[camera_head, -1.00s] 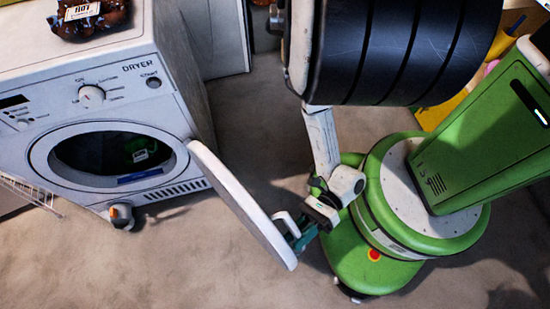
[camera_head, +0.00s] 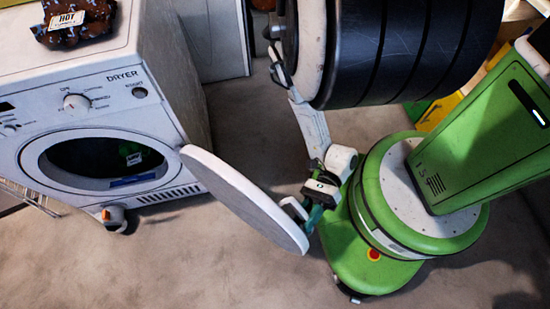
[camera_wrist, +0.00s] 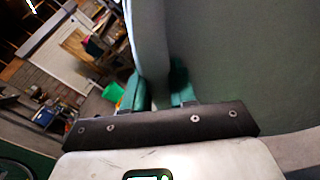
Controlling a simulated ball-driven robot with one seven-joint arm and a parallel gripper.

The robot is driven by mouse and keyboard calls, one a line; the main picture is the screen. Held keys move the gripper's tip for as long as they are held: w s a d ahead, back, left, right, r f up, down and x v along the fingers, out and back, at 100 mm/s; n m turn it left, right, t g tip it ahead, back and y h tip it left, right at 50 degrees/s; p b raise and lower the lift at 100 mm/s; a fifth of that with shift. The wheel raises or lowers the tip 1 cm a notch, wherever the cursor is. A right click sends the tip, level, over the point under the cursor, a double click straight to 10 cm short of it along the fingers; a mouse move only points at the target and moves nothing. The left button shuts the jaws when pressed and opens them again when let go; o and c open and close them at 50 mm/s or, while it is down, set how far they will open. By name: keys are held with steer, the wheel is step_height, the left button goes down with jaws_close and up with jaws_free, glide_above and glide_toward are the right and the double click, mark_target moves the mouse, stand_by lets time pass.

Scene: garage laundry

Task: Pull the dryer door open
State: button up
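The white dryer (camera_head: 150,60) stands at the left in the head view, with its round opening uncovered and the dark drum (camera_head: 95,157) showing. Its round door (camera_head: 235,195) stands swung out to the right of the opening, well away from the front. My gripper (camera_head: 313,216) is at the door's free edge, with its green fingers on the pale door handle (camera_head: 291,207). In the wrist view the two green fingers of my gripper (camera_wrist: 160,92) sit either side of the pale handle (camera_wrist: 153,75); the grey-green door face (camera_wrist: 245,65) fills the right side.
A brown packet (camera_head: 78,22) lies on top of the dryer. The concrete floor (camera_head: 200,265) in front is clear.

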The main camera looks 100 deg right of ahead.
steer(key=shift+o, duration=1.4)
steer(key=v, duration=1)
steer(key=shift+s+d+b, duration=0.2)
steer(key=shift+s+b, duration=0.1)
steer(key=shift+b, duration=0.15)
